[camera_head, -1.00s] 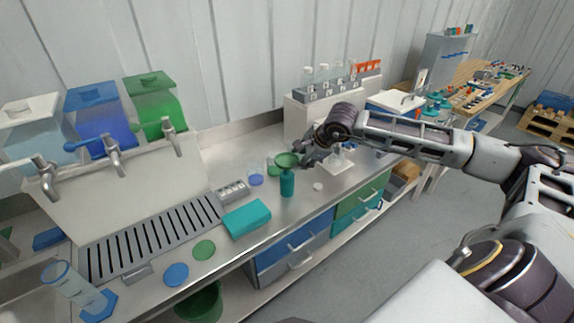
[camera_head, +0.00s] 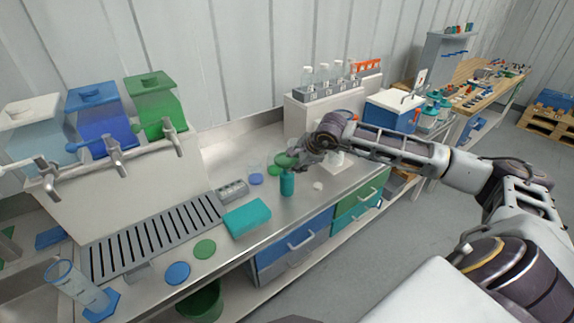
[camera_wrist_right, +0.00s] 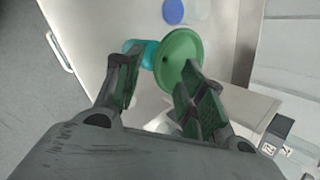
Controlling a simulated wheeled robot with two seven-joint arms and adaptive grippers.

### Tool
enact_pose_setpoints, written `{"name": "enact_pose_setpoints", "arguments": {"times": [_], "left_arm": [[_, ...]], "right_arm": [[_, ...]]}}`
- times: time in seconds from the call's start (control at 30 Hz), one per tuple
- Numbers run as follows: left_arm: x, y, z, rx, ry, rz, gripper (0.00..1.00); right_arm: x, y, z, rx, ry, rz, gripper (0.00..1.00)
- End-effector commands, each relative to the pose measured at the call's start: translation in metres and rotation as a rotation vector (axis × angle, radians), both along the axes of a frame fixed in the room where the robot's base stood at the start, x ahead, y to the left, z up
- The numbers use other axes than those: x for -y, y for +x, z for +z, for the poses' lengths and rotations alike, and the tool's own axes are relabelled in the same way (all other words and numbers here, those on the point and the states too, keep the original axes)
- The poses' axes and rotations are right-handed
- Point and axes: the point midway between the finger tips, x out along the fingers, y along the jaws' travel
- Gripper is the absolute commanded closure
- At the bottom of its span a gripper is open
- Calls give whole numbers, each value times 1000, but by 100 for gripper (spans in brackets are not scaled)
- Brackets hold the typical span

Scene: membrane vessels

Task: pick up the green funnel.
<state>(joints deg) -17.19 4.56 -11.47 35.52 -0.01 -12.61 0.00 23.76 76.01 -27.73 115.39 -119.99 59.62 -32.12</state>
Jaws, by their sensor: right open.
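My left gripper is not in view.
A white block (camera_head: 300,120) with a rack of vials stands behind my gripper. Bare bench lies in front of the bottle.

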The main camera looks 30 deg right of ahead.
Motion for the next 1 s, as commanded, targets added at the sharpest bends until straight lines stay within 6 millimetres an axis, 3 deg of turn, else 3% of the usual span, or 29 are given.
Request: {"name": "enact_pose_setpoints", "arguments": {"times": [0.47,1.0], "left_arm": [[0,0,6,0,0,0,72],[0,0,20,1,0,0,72]], "right_arm": [[-2,8,-6,-1,2,0,60],[-5,33,-31,1,3,1,60]]}}
